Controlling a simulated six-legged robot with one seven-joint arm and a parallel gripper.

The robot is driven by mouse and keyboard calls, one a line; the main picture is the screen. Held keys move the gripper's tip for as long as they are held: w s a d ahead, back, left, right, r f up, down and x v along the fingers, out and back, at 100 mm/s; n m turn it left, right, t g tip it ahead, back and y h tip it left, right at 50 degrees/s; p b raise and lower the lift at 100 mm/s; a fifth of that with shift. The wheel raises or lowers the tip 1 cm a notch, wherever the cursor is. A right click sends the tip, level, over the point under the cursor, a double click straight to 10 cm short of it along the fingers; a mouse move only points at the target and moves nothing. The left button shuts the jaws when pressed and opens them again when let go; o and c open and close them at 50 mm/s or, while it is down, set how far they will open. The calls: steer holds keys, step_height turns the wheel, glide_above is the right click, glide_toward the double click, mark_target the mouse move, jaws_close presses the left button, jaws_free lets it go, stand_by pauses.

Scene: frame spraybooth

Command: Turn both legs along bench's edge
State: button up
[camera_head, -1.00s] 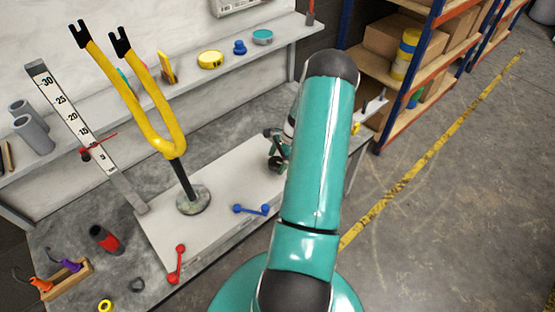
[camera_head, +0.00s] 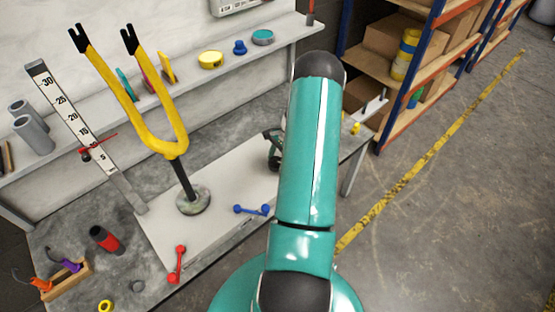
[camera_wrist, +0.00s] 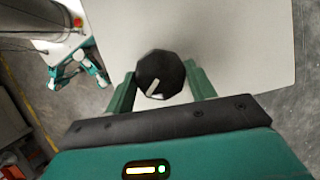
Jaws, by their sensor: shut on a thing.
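A yellow two-legged fork (camera_head: 165,140) stands on a dark post with a round grey base on the white plate of the bench. Its two legs rise to black tips at upper left. The line across the tips is nearly level in the picture, while the bench edge slants up to the right. In the wrist view my gripper (camera_wrist: 160,88) is shut on a black faceted knob (camera_wrist: 158,68) with a pale pointer mark, over a white surface (camera_wrist: 220,35). In the head view my arm hides most of the gripper and the knob.
A ruled scale (camera_head: 75,125) with a red pointer stands left of the fork. A blue handle (camera_head: 250,210) and red handle (camera_head: 178,263) lie at the plate's front edge. Red-black bottle (camera_head: 105,239) and tool rack (camera_head: 65,280) are at left. Shelving (camera_head: 400,75) stands behind right.

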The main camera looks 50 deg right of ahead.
steer(key=n, duration=0.2)
steer(key=n+g, duration=0.2)
steer(key=n, duration=0.1)
steer(key=shift+w+n, duration=0.25)
steer(key=shift+n, duration=0.05)
steer(key=shift+n+g, duration=0.9)
steer(key=shift+n, duration=1.2)
steer(key=o, duration=1)
steer(key=shift+r+h, duration=0.1)
steer(key=shift+h, duration=0.2)
steer(key=v, duration=1.3)
steer(key=shift+r, duration=0.3)
